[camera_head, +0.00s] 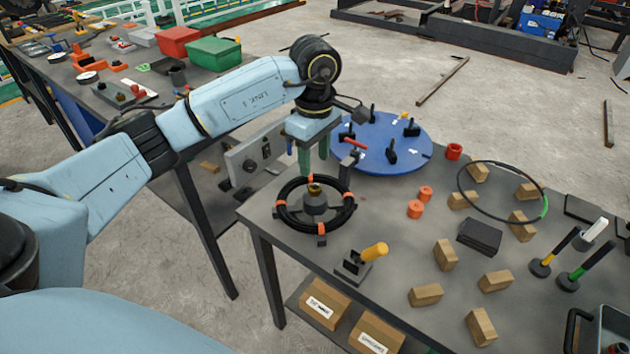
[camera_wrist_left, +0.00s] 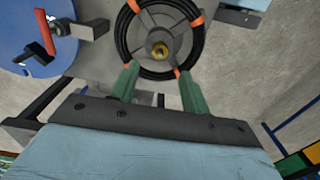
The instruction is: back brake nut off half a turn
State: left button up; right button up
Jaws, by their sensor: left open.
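A brass-coloured nut (camera_head: 315,188) sits on the grey hub at the middle of a black coil reel (camera_head: 290,212) with orange clips, at the near left of the table. The nut also shows in the left wrist view (camera_wrist_left: 159,50), with the reel's black ring (camera_wrist_left: 128,38) around it. My left gripper (camera_head: 313,168) is above the reel, its green fingers pointing down, apart and empty. In the left wrist view the fingertips (camera_wrist_left: 158,72) are spread either side of the nut's line, and the nut shows clear between them. My right gripper is not in view.
A blue round turntable (camera_head: 415,150) with black clamps and a red-handled piece stands just behind the reel. A yellow-handled tool (camera_head: 373,252) stands in front. Wooden blocks (camera_head: 445,255), orange rings (camera_head: 415,209) and a black hoop (camera_head: 459,190) lie to the right.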

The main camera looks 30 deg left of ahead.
aim_at(315, 186)
pick_arm(q)
notch_tip(315, 186, down, 6)
jog(key=shift+f, duration=0.5)
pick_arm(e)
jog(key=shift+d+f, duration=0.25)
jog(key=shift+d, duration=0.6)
pick_arm(q)
jog(key=c, duration=0.9)
jog(key=shift+c, duration=0.4)
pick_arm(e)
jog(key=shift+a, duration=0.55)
